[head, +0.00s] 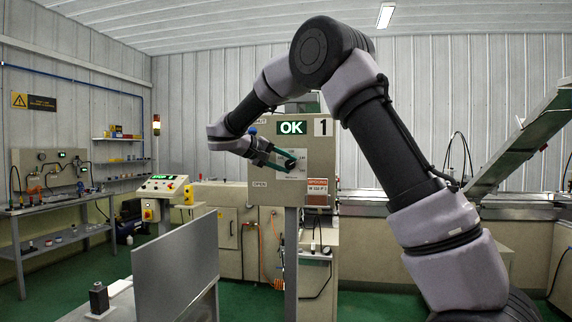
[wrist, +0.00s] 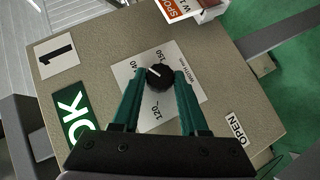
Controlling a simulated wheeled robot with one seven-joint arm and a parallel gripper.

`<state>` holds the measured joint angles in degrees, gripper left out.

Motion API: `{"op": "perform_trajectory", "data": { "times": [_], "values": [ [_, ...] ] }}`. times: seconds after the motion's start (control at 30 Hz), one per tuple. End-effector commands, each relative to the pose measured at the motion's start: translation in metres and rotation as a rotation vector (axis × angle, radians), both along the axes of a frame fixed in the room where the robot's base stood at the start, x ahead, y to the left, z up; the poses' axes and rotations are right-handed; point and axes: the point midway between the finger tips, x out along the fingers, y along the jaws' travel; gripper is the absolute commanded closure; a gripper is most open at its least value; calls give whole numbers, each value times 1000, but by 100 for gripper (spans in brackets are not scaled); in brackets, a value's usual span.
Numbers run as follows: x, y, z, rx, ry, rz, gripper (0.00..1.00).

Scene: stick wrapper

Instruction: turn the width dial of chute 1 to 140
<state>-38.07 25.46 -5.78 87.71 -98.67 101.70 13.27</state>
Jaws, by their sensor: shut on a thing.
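The width dial (wrist: 160,78) is a round black knob with a white pointer mark, on a white scale plate (wrist: 196,92) on the panel of chute 1. My gripper (wrist: 161,76) has its green fingers on either side of the knob and is shut on it. In the wrist view the pointer mark lies at the knob's upper left, roughly toward the 140 and 150 labels; its exact reading is too small to tell. The 120 label lies between the fingers. In the head view my gripper (head: 291,158) reaches the plate from the left, and the knob is small there.
A grey upright sheet (head: 176,272) stands at the front left.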

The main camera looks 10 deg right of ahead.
Motion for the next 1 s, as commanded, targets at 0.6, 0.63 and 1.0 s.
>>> {"op": "perform_trajectory", "data": {
  "times": [0.6,0.63,1.0],
  "values": [
    [0,0,0,-2,1,1,27],
    [0,0,0,-2,1,1,27],
    [-13,26,11,-1,-1,4,27]
  ]
}}
